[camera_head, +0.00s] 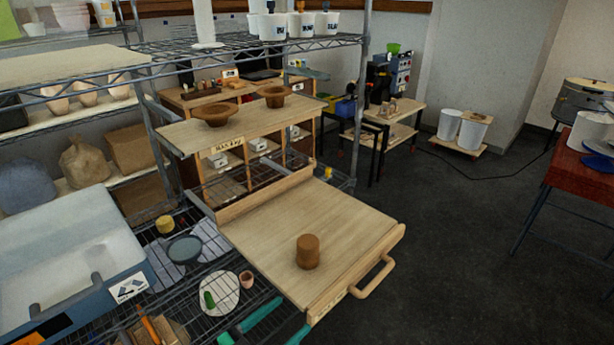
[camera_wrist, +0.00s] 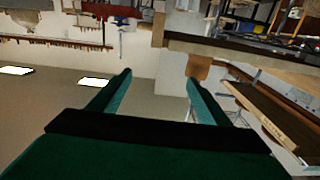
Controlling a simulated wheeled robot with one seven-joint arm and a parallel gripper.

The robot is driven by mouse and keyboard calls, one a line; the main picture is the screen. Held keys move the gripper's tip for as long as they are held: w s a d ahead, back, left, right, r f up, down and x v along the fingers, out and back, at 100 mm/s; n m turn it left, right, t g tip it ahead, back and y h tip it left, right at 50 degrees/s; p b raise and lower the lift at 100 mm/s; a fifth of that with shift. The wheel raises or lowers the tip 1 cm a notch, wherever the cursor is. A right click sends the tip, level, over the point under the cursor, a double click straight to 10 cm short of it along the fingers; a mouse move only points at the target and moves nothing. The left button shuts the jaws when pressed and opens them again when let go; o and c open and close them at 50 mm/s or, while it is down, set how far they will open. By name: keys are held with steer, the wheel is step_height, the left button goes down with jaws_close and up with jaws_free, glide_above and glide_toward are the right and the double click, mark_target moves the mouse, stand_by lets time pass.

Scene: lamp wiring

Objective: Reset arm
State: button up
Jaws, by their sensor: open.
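My gripper (camera_head: 293,313) shows at the bottom edge of the head view as two teal fingers, low in front of the pulled-out wooden board. In the wrist view my gripper (camera_wrist: 157,82) has its two fingers wide apart with nothing between them. A brown clay cylinder (camera_head: 308,252) stands upright on the pulled-out wooden board (camera_head: 350,215), apart from the fingers. The wrist view is upside down. A brown piece (camera_wrist: 199,67) shows behind the right finger there; I cannot tell whether it is the same cylinder.
The board has a wooden handle (camera_head: 378,278) at its front edge. Wire shelving (camera_head: 205,265) to the left holds a blue-grey basin (camera_head: 60,265), a white plate (camera_head: 220,291) and a small terracotta cup (camera_head: 246,279). Two brown bowls stand on the upper shelf (camera_head: 245,122). Dark floor (camera_head: 470,220) on the right is clear.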

steer(key=s+d+r+n+t+y, duration=0.1)
steer(key=s+d+r+n+t, duration=0.25)
steer(key=s+d+t, duration=0.75)
steer(key=s+a+f+n+g+y, duration=0.1)
steer(key=s+a+f+g+y, duration=0.1)
steer(key=s, duration=0.5)
steer(key=s+a+f+n+g+y, duration=0.1)
steer(key=s+f+n+g+y, duration=0.1)
steer(key=s+f+y, duration=0.3)
steer(key=s+a+f+n+g+y, duration=0.2)
steer(key=s+f+g+y, duration=0.1)
steer(key=s, duration=0.6)
steer(key=shift+a+f+g+y, duration=0.3)
steer(key=shift+g+y, duration=0.4)
steer(key=shift+y, duration=0.2)
steer(key=shift+n, duration=0.25)
